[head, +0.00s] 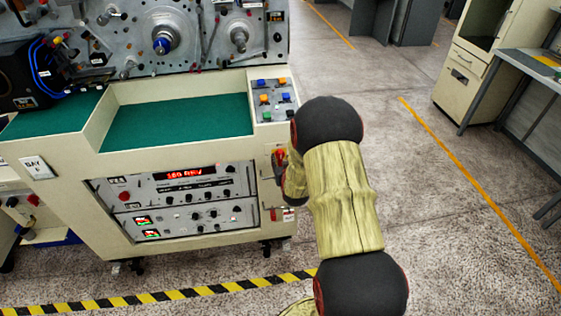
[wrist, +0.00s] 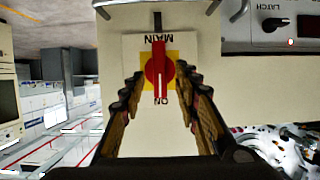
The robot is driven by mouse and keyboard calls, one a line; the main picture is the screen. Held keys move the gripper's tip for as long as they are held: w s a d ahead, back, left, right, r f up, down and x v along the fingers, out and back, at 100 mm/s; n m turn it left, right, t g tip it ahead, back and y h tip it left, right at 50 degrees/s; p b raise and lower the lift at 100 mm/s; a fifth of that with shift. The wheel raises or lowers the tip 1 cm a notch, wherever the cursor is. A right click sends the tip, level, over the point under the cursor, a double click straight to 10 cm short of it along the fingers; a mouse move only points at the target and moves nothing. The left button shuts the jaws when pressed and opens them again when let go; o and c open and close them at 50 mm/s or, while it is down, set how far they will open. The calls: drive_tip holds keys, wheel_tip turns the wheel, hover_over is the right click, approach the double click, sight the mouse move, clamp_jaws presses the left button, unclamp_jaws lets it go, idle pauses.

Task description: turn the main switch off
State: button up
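The main switch (wrist: 157,78) shows in the wrist view as a red rotary handle on a yellow square within a white plate. The plate's MAIN and ON lettering reads upside down. The handle lies along the picture's vertical, in line with the ON mark below it. My gripper (wrist: 160,75) is open, one finger on each side of the handle; gaps show on both sides, but I cannot tell how far the tips are from the plate. In the head view my arm hides most of the gripper and switch at the cream cabinet's (head: 258,132) right front.
Instrument panels (head: 180,200) with a red display sit left of the switch in the head view. A LATCH knob (wrist: 275,24) is at the wrist view's upper right. Colored buttons (head: 270,98) are on the console top. Open floor (head: 440,220) lies to the right.

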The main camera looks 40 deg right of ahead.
drive_tip(key=shift+x, duration=0.9)
drive_tip(key=shift+c, duration=1.3)
clamp_jaws()
